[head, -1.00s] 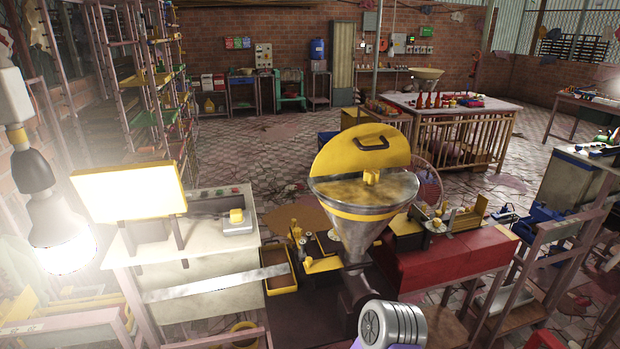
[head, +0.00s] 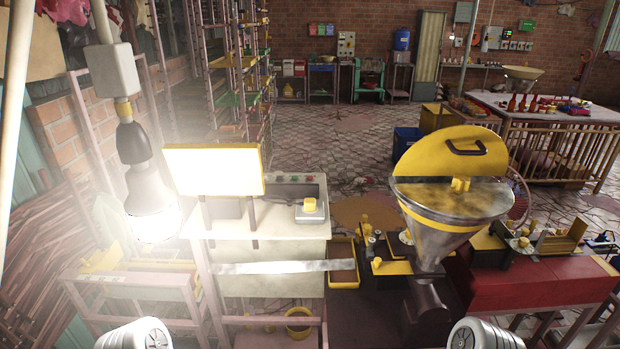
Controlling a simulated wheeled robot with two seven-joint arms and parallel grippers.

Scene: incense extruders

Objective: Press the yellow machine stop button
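A small grey box with a yellow button (head: 309,204) on top sits on the pale machine cabinet (head: 290,226), a little left of the picture's middle. Small red and green buttons (head: 294,179) show along the cabinet's back edge. To the right stands the extruder with a steel funnel (head: 440,232) and a raised yellow lid (head: 452,152). Rounded grey parts of my two arms show at the bottom edge, left and right. Neither gripper is in view, and nothing of mine touches the button.
A bright hanging bulb (head: 150,208) and a glowing panel (head: 213,170) stand left of the button. A flat metal strip (head: 283,267) runs in front of the cabinet. A yellow-rimmed tray (head: 343,281) and a red bench (head: 530,282) lie to the right.

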